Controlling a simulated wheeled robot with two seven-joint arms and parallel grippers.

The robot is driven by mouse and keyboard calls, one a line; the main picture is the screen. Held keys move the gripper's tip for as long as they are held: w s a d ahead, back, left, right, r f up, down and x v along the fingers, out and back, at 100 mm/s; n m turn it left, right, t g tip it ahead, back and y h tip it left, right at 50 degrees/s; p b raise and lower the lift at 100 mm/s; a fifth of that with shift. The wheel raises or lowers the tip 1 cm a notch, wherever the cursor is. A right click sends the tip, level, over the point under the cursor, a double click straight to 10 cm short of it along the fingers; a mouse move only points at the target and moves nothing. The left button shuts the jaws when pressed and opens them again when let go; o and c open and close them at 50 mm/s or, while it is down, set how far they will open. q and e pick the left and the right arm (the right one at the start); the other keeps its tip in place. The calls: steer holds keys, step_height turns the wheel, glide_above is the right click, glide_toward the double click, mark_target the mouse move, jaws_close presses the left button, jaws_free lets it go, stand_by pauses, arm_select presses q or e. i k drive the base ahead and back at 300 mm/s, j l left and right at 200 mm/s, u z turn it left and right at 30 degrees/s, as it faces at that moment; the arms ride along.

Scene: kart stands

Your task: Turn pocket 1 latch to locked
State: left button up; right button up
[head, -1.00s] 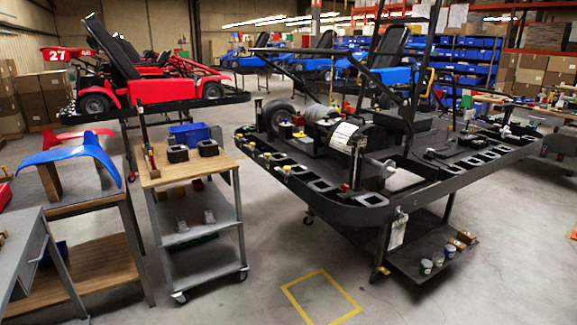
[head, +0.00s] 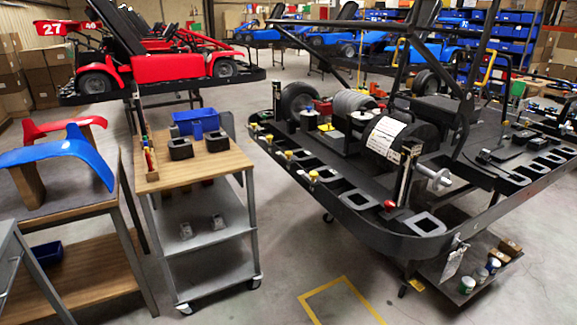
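A black kart stand (head: 395,245) fills the right half of the head view. A row of square-holed pockets runs along its near rim, among them a near corner pocket (head: 426,225) and one farther left (head: 357,200). Small yellow knobs (head: 313,176) and a red knob (head: 389,206) stand along this rim. I cannot tell which pocket is number 1, nor read any latch position at this size. Neither of my grippers is in view.
A wood-topped cart (head: 193,170) with black blocks (head: 180,148) and a blue bin (head: 195,122) stands left of the stand. A bench with a blue fender (head: 60,155) is at far left. Clear floor with a yellow outline (head: 345,283) lies in front.

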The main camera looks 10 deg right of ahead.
mark_target(312, 176)
steer(key=i+j+z, duration=0.25)
steer(key=i, duration=0.2)
steer(key=i+j+z, duration=0.3)
steer(key=i, duration=0.2)
steer(key=l, duration=0.1)
